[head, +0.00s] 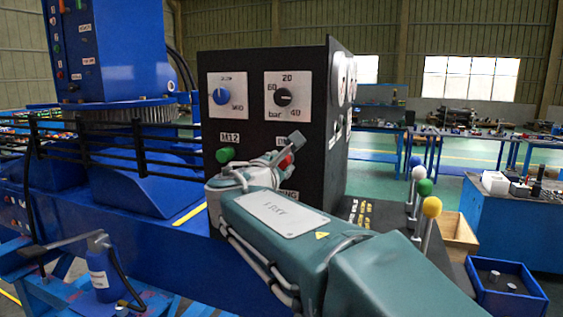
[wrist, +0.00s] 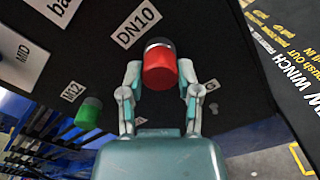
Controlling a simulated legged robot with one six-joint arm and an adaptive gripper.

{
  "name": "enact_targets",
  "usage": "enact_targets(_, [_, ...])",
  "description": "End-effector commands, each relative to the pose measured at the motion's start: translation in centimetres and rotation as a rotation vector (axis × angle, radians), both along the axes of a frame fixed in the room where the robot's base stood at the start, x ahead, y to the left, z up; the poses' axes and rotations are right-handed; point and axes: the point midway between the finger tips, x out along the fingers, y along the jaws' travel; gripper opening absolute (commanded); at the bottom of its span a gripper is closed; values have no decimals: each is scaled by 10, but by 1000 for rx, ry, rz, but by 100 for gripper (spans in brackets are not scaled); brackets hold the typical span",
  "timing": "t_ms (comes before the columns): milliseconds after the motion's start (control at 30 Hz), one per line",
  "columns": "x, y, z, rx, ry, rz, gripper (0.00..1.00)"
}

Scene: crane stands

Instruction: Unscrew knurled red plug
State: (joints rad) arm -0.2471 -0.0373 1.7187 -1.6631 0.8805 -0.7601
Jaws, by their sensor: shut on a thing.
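The red plug (wrist: 160,70) sits on the black panel (wrist: 215,30) just below the DN10 label, with a dark collar at its panel end. My gripper (wrist: 160,82) is shut on it, one finger on each side. In the head view my gripper (head: 284,157) is at the panel's front face, and a bit of the red plug (head: 287,161) shows between its fingers. The rest of the plug is hidden there by my fingers and arm. I cannot tell whether the plug is still seated in its thread.
A green plug (head: 225,155) under the M12 label is close on the left. Knobs are above. Levers with coloured balls (head: 426,187) stand to the right, near an open blue bin (head: 507,289). A blue bottle (head: 103,274) is at lower left.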

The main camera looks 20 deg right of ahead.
Motion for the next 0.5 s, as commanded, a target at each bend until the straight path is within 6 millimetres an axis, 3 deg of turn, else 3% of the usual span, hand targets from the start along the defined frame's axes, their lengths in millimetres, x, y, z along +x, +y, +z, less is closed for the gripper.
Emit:
enact_targets(267, [0,0,0,-19,16,0,0])
enact_targets(500, [0,0,0,-231,169,0,0])
